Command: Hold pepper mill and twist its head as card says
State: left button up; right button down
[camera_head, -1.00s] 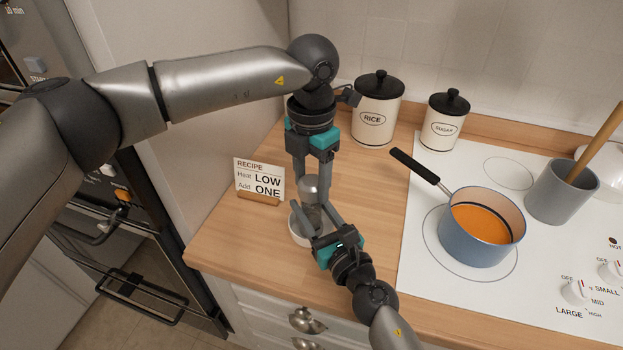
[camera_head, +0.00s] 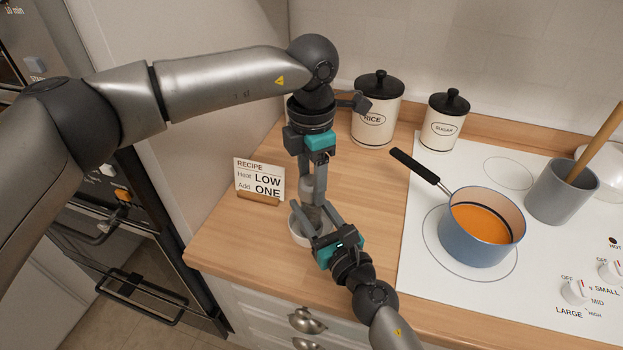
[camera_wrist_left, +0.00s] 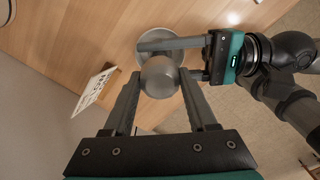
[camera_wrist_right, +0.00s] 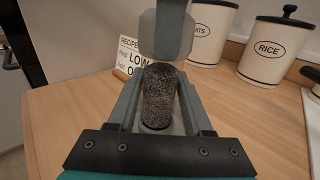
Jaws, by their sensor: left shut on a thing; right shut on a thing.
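The pepper mill (camera_head: 312,213) stands upright on the counter by the card. Its rounded metal head (camera_wrist_left: 159,77) shows in the left wrist view, and its dark speckled body (camera_wrist_right: 159,95) shows in the right wrist view. My left gripper (camera_head: 313,196) comes from above and is shut on the head. My right gripper (camera_head: 313,219) comes from the front and is shut on the body. The fingers hide much of the mill in the head view. The recipe card (camera_head: 259,181) reads "Heat LOW" and "Add ONE".
Rice (camera_head: 371,130) and sugar (camera_head: 443,130) canisters stand behind. A grey utensil crock (camera_head: 555,198) is farther right.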

aim_at(311, 180)
pick_arm(q)
jog(key=o, duration=1.4)
jog(key=shift+r, duration=0.15)
notch_tip(311, 180, up, 12)
jog(key=shift+f, duration=0.1)
pick_arm(e)
jog(key=shift+c, duration=1.2)
grip_release()
jog(key=shift+s, duration=0.1)
